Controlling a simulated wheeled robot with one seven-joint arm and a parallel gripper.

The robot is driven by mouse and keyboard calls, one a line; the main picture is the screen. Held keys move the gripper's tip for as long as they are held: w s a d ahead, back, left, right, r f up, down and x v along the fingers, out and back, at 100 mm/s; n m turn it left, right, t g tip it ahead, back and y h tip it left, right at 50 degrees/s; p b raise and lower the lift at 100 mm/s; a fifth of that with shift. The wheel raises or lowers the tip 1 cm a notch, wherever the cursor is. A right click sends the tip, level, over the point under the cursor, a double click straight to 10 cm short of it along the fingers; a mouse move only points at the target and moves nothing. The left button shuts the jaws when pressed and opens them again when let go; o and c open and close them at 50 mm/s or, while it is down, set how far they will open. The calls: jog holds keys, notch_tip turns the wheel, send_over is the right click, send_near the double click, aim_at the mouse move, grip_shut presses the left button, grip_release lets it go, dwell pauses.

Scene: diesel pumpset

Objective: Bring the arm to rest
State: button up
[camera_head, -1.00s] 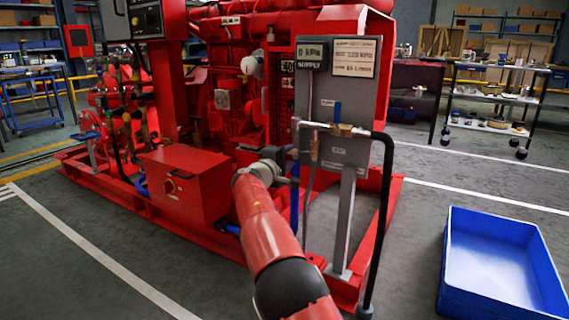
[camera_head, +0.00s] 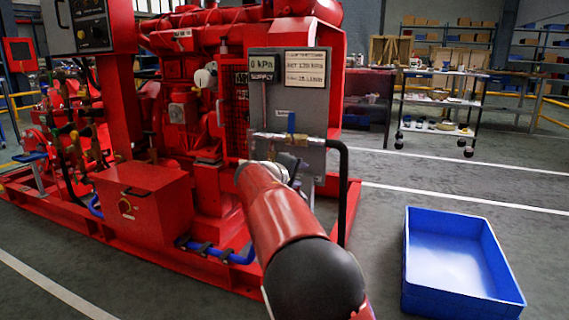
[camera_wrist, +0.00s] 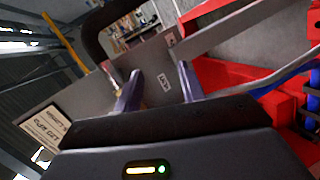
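My arm reaches forward in the head view, and my gripper (camera_head: 293,178) is mostly hidden behind its own wrist, in front of the grey supply panel (camera_head: 312,92). In the wrist view my gripper (camera_wrist: 160,88) shows two purple-blue fingers standing apart with nothing held between them. The grey panel and a small white label (camera_wrist: 164,82) show beyond the gap. A valve with an upright blue handle (camera_head: 291,123) sits on the panel's pipe, just above the gripper in the head view. I cannot tell the distance between them.
The red diesel pumpset (camera_head: 185,120) on its red skid fills the left and middle. A black hose (camera_head: 343,190) hangs at the panel's right. An empty-looking blue bin (camera_head: 412,270) stands on the floor at right. A shelf cart (camera_head: 440,100) is behind. Floor between is clear.

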jog(key=s+d+f+m+g+y, duration=0.1)
jog(key=s+d+m+g+y, duration=0.15)
jog(key=s+d, duration=0.7)
jog(key=s+d+f+m+g+y, duration=0.1)
jog(key=s+d+m+g, duration=0.2)
jog(key=s+d, duration=0.65)
jog(key=s+a+f+m+y, duration=0.1)
jog(key=s+a+f, duration=0.15)
jog(key=s, duration=0.65)
jog(key=s+a+f+m+g+y, duration=0.15)
jog(key=s+f, duration=0.25)
jog(key=s, duration=0.6)
jog(key=s+a+f+m+y, duration=0.1)
jog(key=s+f+m, duration=0.15)
jog(key=s, duration=0.65)
notch_tip(320, 180, up, 13)
jog(key=p, duration=1.3)
jog(key=shift+w+d+r+n, duration=0.15)
jog(key=shift+r+n, duration=0.05)
jog(key=shift+n, duration=0.25)
